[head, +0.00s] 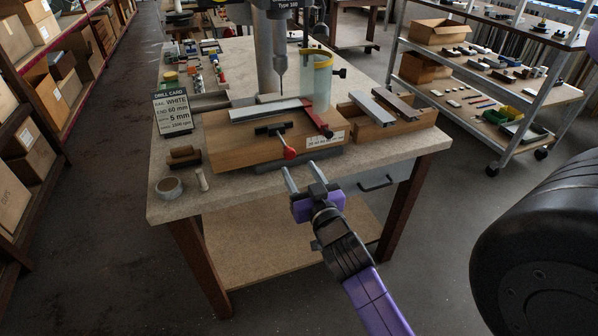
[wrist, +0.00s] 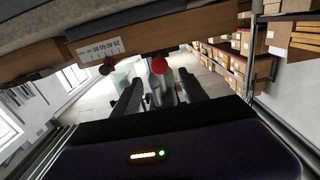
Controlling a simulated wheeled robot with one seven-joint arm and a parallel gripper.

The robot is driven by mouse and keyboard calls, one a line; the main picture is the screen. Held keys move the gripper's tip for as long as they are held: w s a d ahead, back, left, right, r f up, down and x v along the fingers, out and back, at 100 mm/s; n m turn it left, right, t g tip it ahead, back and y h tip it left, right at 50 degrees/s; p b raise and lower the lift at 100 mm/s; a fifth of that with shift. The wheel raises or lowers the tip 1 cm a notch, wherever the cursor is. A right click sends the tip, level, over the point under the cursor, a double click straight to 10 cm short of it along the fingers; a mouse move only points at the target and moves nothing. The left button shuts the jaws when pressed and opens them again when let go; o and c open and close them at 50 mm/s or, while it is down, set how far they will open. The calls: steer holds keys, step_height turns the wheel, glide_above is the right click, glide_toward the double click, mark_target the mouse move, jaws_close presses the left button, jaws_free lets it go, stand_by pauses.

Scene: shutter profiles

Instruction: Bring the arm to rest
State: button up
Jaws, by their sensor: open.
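My gripper (head: 305,180) is at the front edge of the workbench (head: 175,208), in front of the drill jig. Its two fingers are apart with nothing between them. In the wrist view my gripper (wrist: 155,92) also shows its fingers, with the red knob (wrist: 159,65) beyond them. My purple and black arm reaches in from the lower right of the head view. The wooden jig (head: 235,150) holds a pale profile (head: 265,112) under the drill (head: 280,65). The clamp's red knob (head: 289,153) stands just behind my fingers.
A wooden tray (head: 368,130) with two profiles stands right of the jig. A drill card (head: 173,112), a tape roll (head: 169,187) and a clear tube (head: 318,80) are on the bench. Shelves with boxes line the left; a trolley (head: 480,85) stands right. Open floor lies in front.

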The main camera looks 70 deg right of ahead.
steer(key=shift+r, duration=0.1)
stand_by(0.3)
steer(key=s+a+n+t+y, duration=0.3)
steer(key=a+n+t+y, duration=0.25)
steer(key=a, duration=1.35)
steer(key=s+a+f+n+g+y, duration=0.2)
steer(key=s+a+n+y, duration=0.2)
steer(key=s+a+y, duration=0.4)
steer(key=s+a, duration=0.4)
steer(key=a, duration=0.2)
steer(key=shift+s+a+f, duration=0.15)
steer(key=shift+a+f, duration=0.25)
